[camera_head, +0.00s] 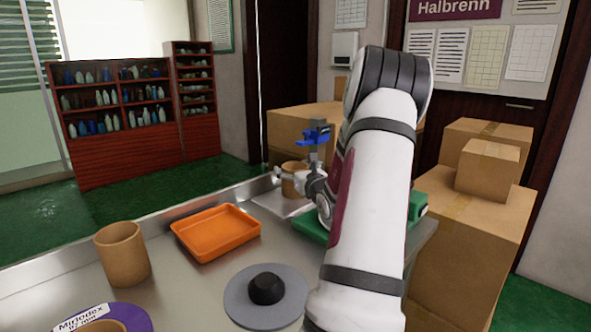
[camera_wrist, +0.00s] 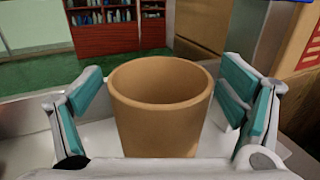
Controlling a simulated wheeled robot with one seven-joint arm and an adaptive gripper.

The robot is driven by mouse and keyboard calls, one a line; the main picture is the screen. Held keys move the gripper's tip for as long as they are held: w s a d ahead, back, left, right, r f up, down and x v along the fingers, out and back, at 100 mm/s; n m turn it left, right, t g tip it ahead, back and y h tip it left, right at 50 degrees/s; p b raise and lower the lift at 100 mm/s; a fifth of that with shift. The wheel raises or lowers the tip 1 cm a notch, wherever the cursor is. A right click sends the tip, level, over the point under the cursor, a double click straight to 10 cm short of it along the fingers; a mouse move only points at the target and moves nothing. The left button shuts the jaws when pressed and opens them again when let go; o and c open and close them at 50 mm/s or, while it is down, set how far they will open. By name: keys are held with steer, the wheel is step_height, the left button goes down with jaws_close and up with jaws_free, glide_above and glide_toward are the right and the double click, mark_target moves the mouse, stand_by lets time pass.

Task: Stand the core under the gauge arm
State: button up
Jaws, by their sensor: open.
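A tan cardboard core (camera_head: 292,180) stands upright at the back of the steel bench, beside the grey post of the gauge with its blue arm (camera_head: 313,135). The blue arm appears above it, but I cannot tell whether it is exactly over the core. In the wrist view the core (camera_wrist: 160,112) stands between the fingers of my gripper (camera_wrist: 160,105), with visible gaps on both sides. My gripper is open around the core. In the head view my arm partly hides the gripper and the gauge's base.
Another tan core (camera_head: 123,254) stands at the left. An orange tray (camera_head: 215,232) and a grey disc (camera_head: 238,297) with a black knob (camera_head: 266,288) lie mid-bench. A purple labelled ring (camera_head: 132,316) surrounds a tan tube at the front. Cardboard boxes (camera_head: 455,245) stand at the right.

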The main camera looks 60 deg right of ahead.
steer(key=shift+r, duration=0.2)
steer(key=p+v, duration=0.1)
steer(key=v, duration=1.1)
steer(key=shift+p, duration=0.4)
steer(key=shift+f, duration=0.1)
